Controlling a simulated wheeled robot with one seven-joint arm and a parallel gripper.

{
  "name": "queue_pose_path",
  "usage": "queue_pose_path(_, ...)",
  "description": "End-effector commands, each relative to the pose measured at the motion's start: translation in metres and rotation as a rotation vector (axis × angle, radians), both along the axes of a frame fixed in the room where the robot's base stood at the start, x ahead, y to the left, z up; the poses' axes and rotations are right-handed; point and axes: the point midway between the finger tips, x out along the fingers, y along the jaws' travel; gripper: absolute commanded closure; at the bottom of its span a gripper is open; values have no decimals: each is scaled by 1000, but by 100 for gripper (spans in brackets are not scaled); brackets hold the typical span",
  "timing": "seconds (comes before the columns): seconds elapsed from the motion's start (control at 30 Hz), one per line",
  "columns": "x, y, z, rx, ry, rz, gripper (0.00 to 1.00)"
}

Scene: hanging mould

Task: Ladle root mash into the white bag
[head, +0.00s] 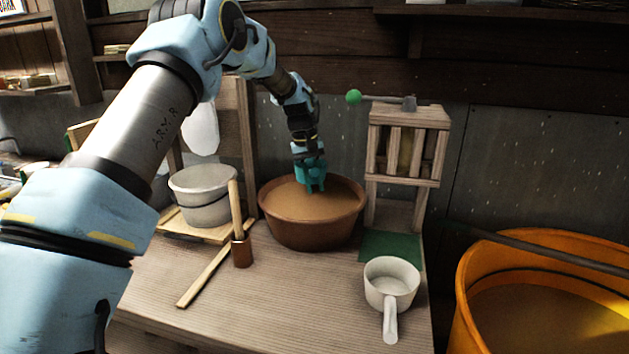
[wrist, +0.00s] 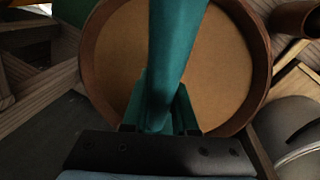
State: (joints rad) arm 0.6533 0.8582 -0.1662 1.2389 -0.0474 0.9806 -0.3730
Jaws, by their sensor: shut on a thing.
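A brown bowl (head: 300,236) stands on the bench, filled with tan-brown root mash (head: 285,197). My gripper (head: 312,186) is over the bowl, low at the mash. In the wrist view, my gripper (wrist: 160,118) is shut on a long teal handle (wrist: 178,45), which runs out over the mash (wrist: 120,75). The handle's far end is out of the wrist view, and I cannot see a ladle cup. The white bag (head: 203,132) hangs at the wooden frame left of the bowl, above a pale bucket (head: 205,204). My arm hides its upper part.
A brown wooden-handled tool (head: 241,250) and a wooden strip (head: 203,278) are in front of the bucket. A white pot (head: 391,284) stands at front right, near a wooden press (head: 408,145). An orange tub (head: 470,305) is at far right. The front middle bench is clear.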

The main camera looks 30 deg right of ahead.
Motion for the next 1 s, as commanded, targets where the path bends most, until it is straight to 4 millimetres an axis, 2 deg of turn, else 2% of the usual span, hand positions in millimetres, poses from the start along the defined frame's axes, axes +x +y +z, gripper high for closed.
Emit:
queue_pose_path(0.03, 0, 0, -10, 0, 0, 0, 100)
queue_pose_path(0.7, 0, 0, -84, 0, 0, 0, 100)
queue_pose_path(1.0, 0, -1, -104, -1, -1, 0, 100)
